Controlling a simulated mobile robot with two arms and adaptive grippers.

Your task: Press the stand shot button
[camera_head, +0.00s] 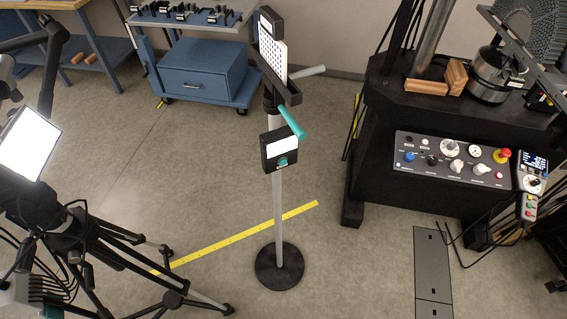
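A stand with a round black base (279,266) and a grey pole (278,215) rises in the middle of the view. A black box (268,157) is mounted on the pole, with a white label and a small round teal button (283,162) low on its front. A teal bar (291,120) sticks out just above the box. Higher up, the stand carries a black frame with a white perforated panel (272,54). Nothing touches the button.
A tripod with a bright light panel (29,140) stands at the left, its legs spread toward the stand. A black test machine with a control panel (452,160) stands at the right. A blue cart (200,75) is behind. Yellow tape (240,236) crosses the floor.

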